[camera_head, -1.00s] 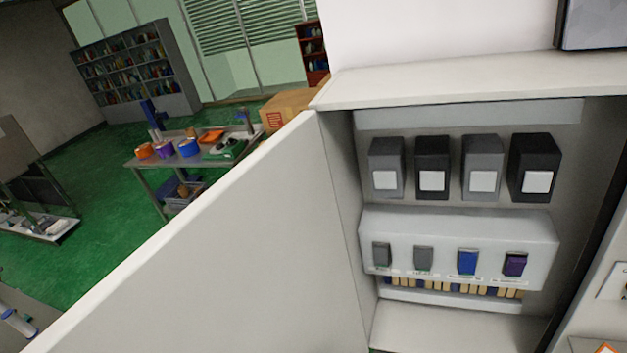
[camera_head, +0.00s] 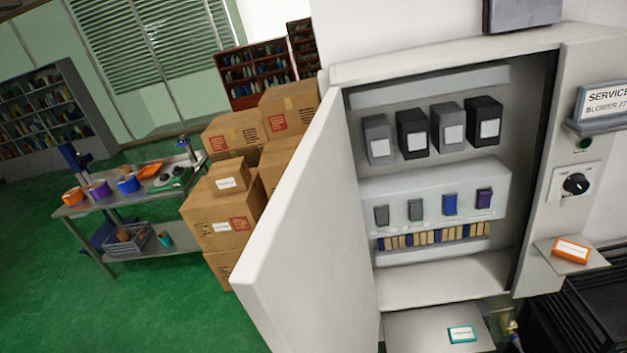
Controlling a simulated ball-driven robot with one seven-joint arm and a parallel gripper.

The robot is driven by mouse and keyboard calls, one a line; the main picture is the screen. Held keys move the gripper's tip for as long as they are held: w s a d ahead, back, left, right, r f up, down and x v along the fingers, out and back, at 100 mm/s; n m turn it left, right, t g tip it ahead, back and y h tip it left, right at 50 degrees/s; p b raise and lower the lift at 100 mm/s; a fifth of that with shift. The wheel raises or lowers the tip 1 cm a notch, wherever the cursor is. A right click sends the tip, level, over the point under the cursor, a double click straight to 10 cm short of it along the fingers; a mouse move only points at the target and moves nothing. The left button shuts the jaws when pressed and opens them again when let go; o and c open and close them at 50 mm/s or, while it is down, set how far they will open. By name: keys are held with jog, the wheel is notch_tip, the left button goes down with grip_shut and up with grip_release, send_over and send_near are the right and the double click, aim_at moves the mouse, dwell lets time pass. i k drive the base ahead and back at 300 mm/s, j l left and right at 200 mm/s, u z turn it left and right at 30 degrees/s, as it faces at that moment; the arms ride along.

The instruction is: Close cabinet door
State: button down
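The cabinet (camera_head: 440,48) is a light grey box on the right, with its front open. Its door (camera_head: 310,235) is hinged on the cabinet's left side and stands wide open, swung out toward me and to the left. Inside the cabinet are several grey and black blocks (camera_head: 412,133) on top. Below them is a white panel (camera_head: 435,190) with several small grey, blue and purple switches, and a row of tan and blue terminals. The door's lower edge and outer face are partly out of sight. My gripper does not show in the camera view.
Cardboard boxes (camera_head: 222,210) are stacked behind the door. A metal cart (camera_head: 75,210) with tape rolls stands left. Right of the opening are a rotary knob (camera_head: 576,183), a sign (camera_head: 605,102) and an orange item on a small shelf (camera_head: 540,257). Green floor (camera_head: 60,310) is clear lower left.

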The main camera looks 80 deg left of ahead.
aim_at(304, 276)
jog(key=k+j+u, duration=0.2)
jog(key=k+u, duration=0.3)
jog(key=k+j+u, duration=0.45)
jog(key=k+l, duration=0.05)
jog(key=l, duration=0.05)
